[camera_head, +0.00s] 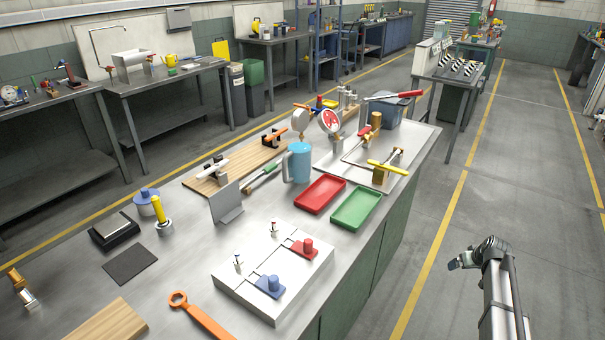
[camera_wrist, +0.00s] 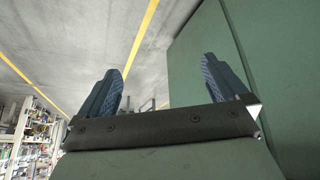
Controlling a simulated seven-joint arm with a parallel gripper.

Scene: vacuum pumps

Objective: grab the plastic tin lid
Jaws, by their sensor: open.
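A small round tin (camera_head: 147,205) stands on the left part of the workbench in the head view. A blue lid (camera_head: 148,193) with a small raised top appears to sit on it; it looks like the plastic tin lid, though it is small in the picture. My gripper (camera_head: 458,262) is off the bench, over the floor to its right, far from the tin. In the wrist view my gripper (camera_wrist: 162,85) shows two dark blue fingers wide apart with nothing between them. The tin and lid are not in the wrist view.
Near the tin are a yellow-handled tool (camera_head: 161,212), a black box (camera_head: 114,231) and an upright grey plate (camera_head: 226,203). A white fixture block (camera_head: 230,279), red tray (camera_head: 320,194), green tray (camera_head: 357,208) and blue mug (camera_head: 298,163) stand between it and my gripper. The floor (camera_head: 420,240) beside the bench is clear.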

